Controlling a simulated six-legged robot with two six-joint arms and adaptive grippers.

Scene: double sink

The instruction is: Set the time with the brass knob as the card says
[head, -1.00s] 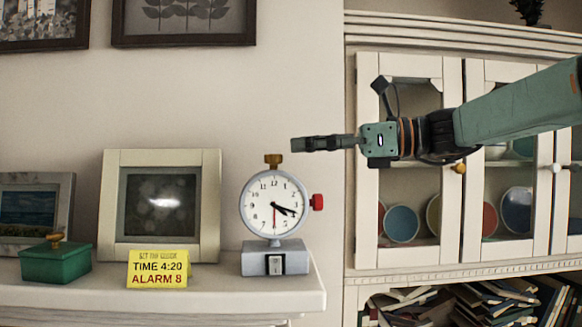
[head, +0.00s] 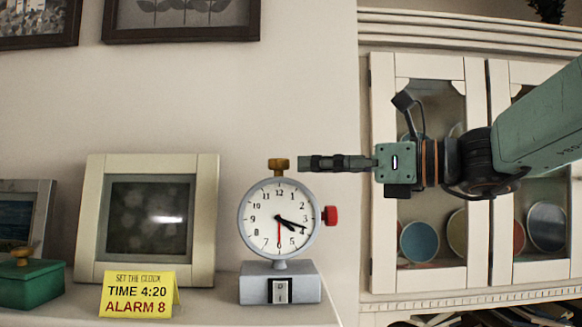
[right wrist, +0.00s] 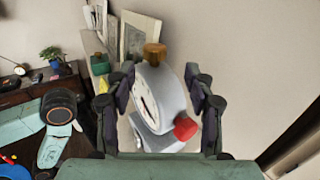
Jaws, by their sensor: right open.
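The clock (head: 279,245) stands upright on a grey base on the shelf. A brass knob (head: 279,165) is on its top and a red knob (head: 331,215) on its right side. Its dark hands read about 4:18 to 4:20; the thin red hand points at 6. The yellow card (head: 139,294) reads "SET THE CLOCK, TIME 4:20, ALARM 8". My right gripper (head: 305,163) is open, just right of the brass knob and level with it, apart from it. In the right wrist view, the brass knob (right wrist: 154,55) and red knob (right wrist: 185,128) show between the spread fingers. My left gripper is not in view.
A cream-framed picture (head: 208,220) stands behind the card. A green box (head: 32,284) with a brass-coloured handle is at the left. The glass-door cabinet (head: 383,255) with dishes is at the right. The wall above the clock is clear.

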